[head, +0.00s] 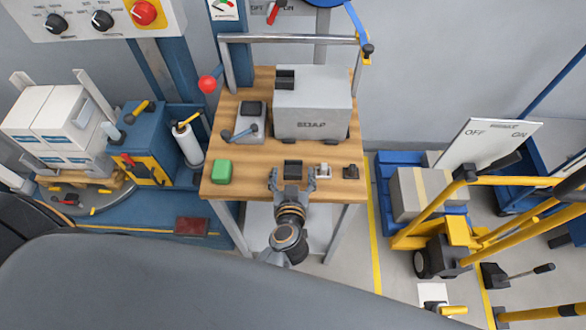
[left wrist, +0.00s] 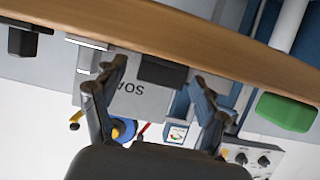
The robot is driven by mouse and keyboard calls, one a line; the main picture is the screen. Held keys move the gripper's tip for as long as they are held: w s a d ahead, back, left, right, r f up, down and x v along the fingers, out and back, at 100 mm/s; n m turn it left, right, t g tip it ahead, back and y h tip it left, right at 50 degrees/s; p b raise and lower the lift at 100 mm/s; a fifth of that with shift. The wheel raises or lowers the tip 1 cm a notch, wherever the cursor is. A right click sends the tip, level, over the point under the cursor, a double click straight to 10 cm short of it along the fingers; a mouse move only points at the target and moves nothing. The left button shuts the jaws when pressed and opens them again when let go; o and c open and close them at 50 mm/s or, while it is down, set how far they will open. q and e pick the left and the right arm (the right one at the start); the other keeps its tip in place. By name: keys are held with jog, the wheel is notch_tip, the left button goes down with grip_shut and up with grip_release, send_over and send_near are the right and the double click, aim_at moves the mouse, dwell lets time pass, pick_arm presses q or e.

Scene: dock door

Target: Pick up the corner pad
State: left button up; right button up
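A small dark block (head: 292,170) lies near the front edge of the wooden bench top (head: 250,178); it looks like the corner pad, though I cannot be sure. In the left wrist view the dark block (left wrist: 162,70) shows between my fingertips. My left gripper (head: 293,184) is open at the bench's front edge, with its fingers (left wrist: 160,76) spread to either side of the block. I cannot tell whether they touch it. Its lower part is partly hidden by the gripper in the head view. My right gripper is not in view.
A green block (head: 222,170) lies left on the bench; a small light piece (head: 323,170) and another dark piece (head: 350,172) lie right. A grey strapping machine (head: 312,108) and a lever box (head: 245,122) stand behind. Yellow-railed carts (head: 450,230) stand right of the bench.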

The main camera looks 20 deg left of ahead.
pick_arm(q)
jog(key=c, duration=1)
jog(key=shift+o, duration=0.2)
jog(key=shift+r, duration=0.1)
